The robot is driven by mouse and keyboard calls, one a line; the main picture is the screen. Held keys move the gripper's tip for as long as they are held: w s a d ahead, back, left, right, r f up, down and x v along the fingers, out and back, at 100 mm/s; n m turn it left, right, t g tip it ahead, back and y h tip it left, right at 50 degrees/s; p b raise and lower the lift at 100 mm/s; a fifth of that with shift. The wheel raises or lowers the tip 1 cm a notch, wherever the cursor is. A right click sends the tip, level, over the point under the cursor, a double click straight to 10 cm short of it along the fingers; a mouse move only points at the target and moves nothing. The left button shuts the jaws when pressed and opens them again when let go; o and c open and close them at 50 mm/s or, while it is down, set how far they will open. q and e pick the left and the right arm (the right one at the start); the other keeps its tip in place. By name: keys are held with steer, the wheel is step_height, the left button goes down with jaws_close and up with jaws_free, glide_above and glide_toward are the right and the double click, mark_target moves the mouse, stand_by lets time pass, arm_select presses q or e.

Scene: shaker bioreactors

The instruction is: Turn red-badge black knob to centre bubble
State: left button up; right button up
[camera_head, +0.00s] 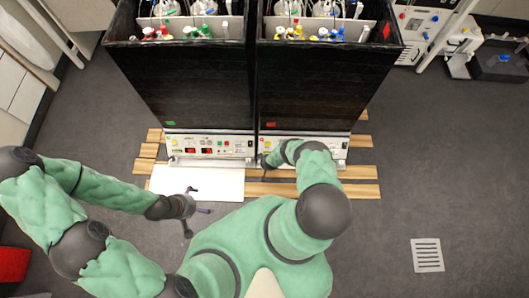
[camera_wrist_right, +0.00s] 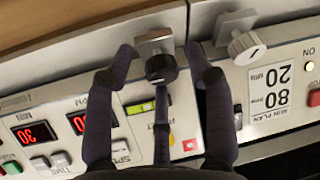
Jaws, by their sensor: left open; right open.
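Two tall black shaker units stand side by side, the left with a green badge (camera_head: 171,123), the right with a red badge (camera_head: 271,124). My right gripper (camera_head: 266,161) is at the left end of the red-badge unit's front panel. In the right wrist view its open fingers straddle a black knob (camera_wrist_right: 157,69) on a metal bracket, with a third finger below; contact is unclear. A yellow-green strip (camera_wrist_right: 140,107), possibly the bubble level, lies partly behind that finger; no bubble can be made out. My left gripper (camera_head: 190,213) is open and empty over the floor.
A white-capped knob (camera_wrist_right: 246,47) on its own bracket is just right of the black one. Red displays (camera_wrist_right: 36,132) and buttons fill the nearby panels. A white board (camera_head: 197,184) and wooden slats (camera_head: 358,172) lie before the units.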

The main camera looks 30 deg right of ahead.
steer(key=shift+r, duration=0.1)
steer(key=shift+v, duration=3.85)
